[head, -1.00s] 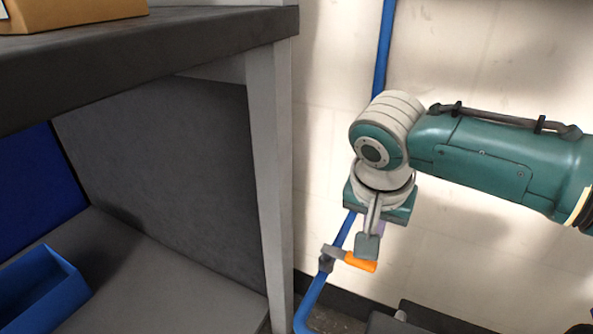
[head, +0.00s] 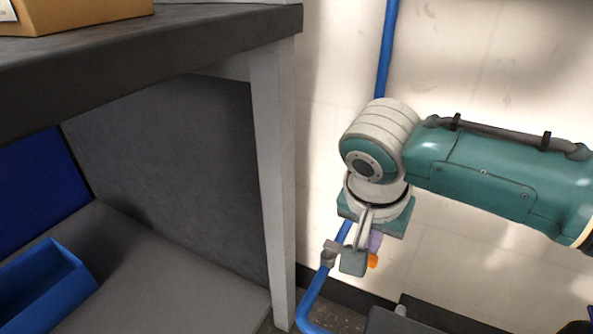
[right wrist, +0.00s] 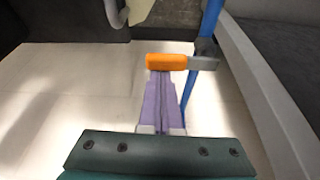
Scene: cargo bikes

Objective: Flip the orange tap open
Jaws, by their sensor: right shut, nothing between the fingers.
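The tap sits on a blue upright pipe near the wall. Its orange handle (right wrist: 166,62) sticks out sideways from the pipe in the right wrist view, joined by a grey lever (right wrist: 203,63). In the head view only the end of the orange handle (head: 373,260) shows, behind my right gripper (head: 354,263); the grey tap body (head: 329,254) is just left of it. My right gripper is shut and empty, its purple fingers (right wrist: 161,76) together. The fingertips overlap the handle's lower edge in the wrist view; I cannot tell whether they touch. My left gripper is not in view.
A grey workbench with a pale leg (head: 275,180) stands left of the pipe (head: 386,45). A blue bin (head: 45,285) is on its lower shelf. The pale wall (head: 480,60) is behind the arm. A dark object (head: 400,322) is at the bottom.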

